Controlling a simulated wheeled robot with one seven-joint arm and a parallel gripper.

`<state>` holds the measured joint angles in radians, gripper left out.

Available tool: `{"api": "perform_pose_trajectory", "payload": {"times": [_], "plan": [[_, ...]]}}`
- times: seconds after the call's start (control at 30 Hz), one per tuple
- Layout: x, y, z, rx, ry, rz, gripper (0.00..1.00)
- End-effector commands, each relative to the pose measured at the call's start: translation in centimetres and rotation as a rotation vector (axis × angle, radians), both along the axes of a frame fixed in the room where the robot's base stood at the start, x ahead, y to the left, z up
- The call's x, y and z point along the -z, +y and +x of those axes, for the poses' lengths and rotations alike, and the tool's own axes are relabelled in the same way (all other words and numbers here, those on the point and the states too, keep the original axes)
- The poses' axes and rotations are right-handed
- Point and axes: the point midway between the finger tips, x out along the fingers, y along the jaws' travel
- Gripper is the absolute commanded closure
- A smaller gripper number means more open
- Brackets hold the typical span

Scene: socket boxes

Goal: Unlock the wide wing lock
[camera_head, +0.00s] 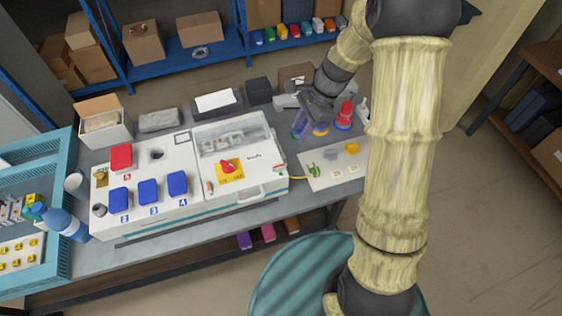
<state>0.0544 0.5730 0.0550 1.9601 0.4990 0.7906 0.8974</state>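A red wing-shaped knob (229,166) sits on a yellow plate (237,176) on the front of a white box (262,187) at the middle of the workbench; I take it for the wide wing lock. The knob looks turned at a slant, and its exact angle is too small to read. My gripper (309,131) is to the right of and behind the knob, apart from it, above the right part of the bench. It points down near small coloured items, and whether its fingers are apart or hold something is unclear.
Left of the white box is a panel with blue covers (148,190) and a red cover (121,157). A red item (344,115) stands right of my gripper. A white board (334,172) with small parts lies at the bench's right. A blue bottle (62,222) stands left.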

Motion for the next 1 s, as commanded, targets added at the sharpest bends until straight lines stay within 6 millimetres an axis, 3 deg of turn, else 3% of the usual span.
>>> {"api": "perform_pose_trajectory", "payload": {"times": [0.5,1.0], "plan": [[7.8,3.1,-1.0,0.000,0.005,0.000,0.67],[13.8,5.5,-1.7,0.000,0.002,0.000,0.67]]}}
